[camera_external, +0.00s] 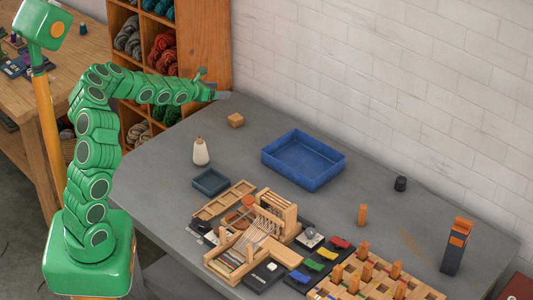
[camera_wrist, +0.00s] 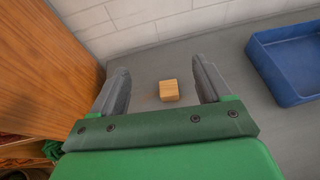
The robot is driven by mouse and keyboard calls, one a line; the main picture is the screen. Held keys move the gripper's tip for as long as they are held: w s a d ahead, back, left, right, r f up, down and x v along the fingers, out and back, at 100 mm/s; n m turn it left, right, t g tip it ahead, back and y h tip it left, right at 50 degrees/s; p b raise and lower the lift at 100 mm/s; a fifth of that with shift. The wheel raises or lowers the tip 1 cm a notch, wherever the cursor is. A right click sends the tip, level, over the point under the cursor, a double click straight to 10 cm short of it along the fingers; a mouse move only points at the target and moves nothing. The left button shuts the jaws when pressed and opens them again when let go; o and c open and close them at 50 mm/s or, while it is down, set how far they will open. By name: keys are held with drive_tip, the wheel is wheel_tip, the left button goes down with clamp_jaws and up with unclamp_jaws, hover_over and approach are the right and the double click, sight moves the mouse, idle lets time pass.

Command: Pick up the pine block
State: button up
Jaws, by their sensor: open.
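The pine block (camera_external: 235,120) is a small light-wood cube on the grey table near its back left corner. In the wrist view the pine block (camera_wrist: 169,90) lies between the lines of my two fingers, beyond the gripper body and apart from both fingers. My gripper (camera_wrist: 162,82) is open and empty. In the external view my gripper (camera_external: 222,95) is up and to the left of the block, seen side-on and small.
A blue tray (camera_external: 270,155) stands right of the block and shows in the wrist view (camera_wrist: 272,75). A white cone (camera_external: 200,152) stands in front. A wooden shelf (camera_external: 215,45) and white brick wall (camera_external: 350,60) border the back. A small loom (camera_external: 285,212) sits toward the front.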

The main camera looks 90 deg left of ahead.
approach(234, 118)
drive_tip(key=shift+w+a+f, duration=0.75)
drive_tip(key=shift+w+f, duration=0.05)
drive_tip(key=shift+f, duration=0.05)
drive_tip(key=shift+x, duration=1.75)
drive_tip(key=shift+r+x, duration=0.15)
drive_tip(key=shift+x, duration=0.9)
drive_tip(key=shift+r+x, duration=0.1)
drive_tip(key=shift+x, duration=0.95)
drive_tip(key=shift+w+a, duration=0.1)
drive_tip(key=c, duration=1)
drive_tip(key=shift+c, duration=0.2)
drive_tip(key=shift+r, duration=0.1)
